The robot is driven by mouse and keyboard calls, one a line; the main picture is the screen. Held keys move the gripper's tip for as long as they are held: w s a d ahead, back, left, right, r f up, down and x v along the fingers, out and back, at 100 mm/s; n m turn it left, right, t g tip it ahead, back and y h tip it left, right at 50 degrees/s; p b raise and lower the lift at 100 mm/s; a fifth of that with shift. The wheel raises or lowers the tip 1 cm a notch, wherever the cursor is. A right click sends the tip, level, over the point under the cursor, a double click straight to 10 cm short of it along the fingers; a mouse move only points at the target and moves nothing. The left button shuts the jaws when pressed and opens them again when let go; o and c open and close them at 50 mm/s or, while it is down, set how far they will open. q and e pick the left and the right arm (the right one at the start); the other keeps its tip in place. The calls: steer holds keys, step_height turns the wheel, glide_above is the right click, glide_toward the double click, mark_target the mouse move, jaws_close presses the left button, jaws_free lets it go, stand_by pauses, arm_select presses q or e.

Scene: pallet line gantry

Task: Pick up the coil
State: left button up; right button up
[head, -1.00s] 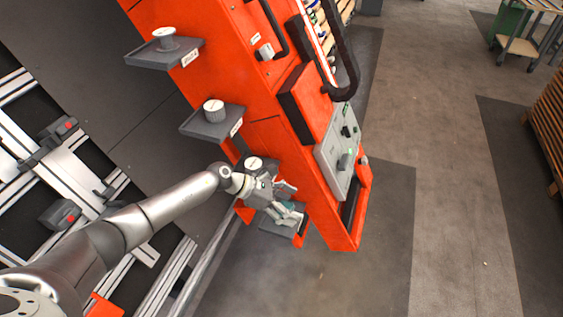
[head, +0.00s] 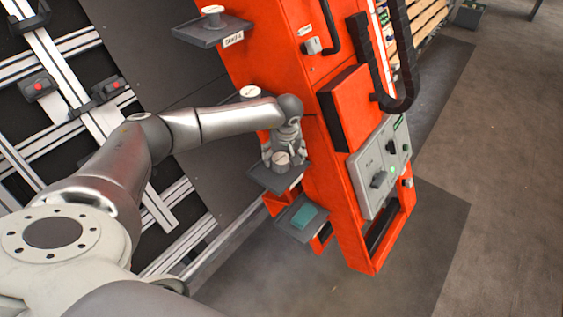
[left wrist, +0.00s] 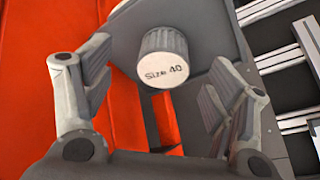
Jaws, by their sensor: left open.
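A grey coil (head: 282,161) with a white top stands on a small grey shelf on the orange machine in the head view. In the left wrist view, the coil (left wrist: 162,58) shows a pale end face marked "Size 40". My left gripper (head: 283,151) is open and close to this coil. In the left wrist view, the left gripper's fingers (left wrist: 157,82) are on either side of the coil, with visible gaps. My right gripper is not in view.
A second coil (head: 249,92) is partly hidden behind my left arm. Another coil (head: 213,14) stands on an upper shelf (head: 200,33). A teal object (head: 304,216) lies on the lowest shelf (head: 288,224). A control panel (head: 381,170) is at the right.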

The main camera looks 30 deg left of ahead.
mark_target(281, 158)
arm_select(q)
steer(key=f, duration=0.1)
steer(key=a+f, duration=0.1)
steer(key=w+f+p, duration=0.1)
steer(key=shift+w+a+f, duration=0.1)
steer(key=shift+a+f, duration=0.3)
steer(key=shift+w+a+f, duration=0.1)
steer(key=shift+w+f, duration=0.05)
steer(key=shift+f, duration=0.4)
steer(key=c, duration=1.2)
steer(key=shift+c, duration=0.5)
steer(key=shift+r, duration=0.2)
